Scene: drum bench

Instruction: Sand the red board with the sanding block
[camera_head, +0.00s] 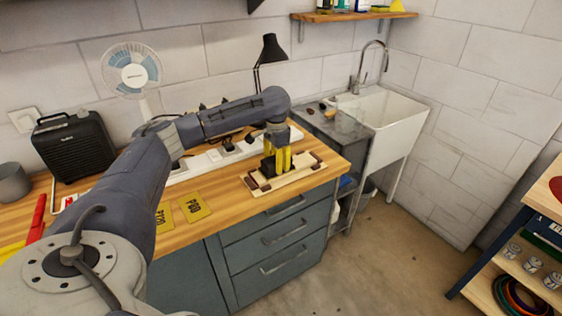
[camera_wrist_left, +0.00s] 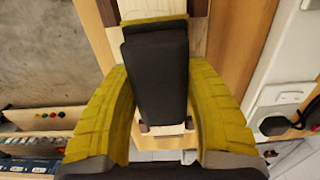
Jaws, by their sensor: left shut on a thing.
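My left gripper (camera_head: 277,165) is over the worktop, its yellow fingers pointing down. In the left wrist view the fingers (camera_wrist_left: 160,72) are shut on the sides of the sanding block (camera_wrist_left: 157,85), a black block with a yellow edge. The block (camera_head: 267,167) is low over a pale wooden board (camera_head: 300,176) with dark brown pieces at its ends; I cannot tell whether it touches. The board also shows in the left wrist view (camera_wrist_left: 138,8). It looks pale wood, not red. My right gripper is not in view.
Two yellow sheets, one marked P80 (camera_head: 194,206), lie left of the board. A power strip (camera_head: 222,153), desk lamp (camera_head: 270,50), fan (camera_head: 131,70) and black heater-like box (camera_head: 74,147) stand behind. A sink (camera_head: 390,119) is at right. Bare worktop lies in front of the board.

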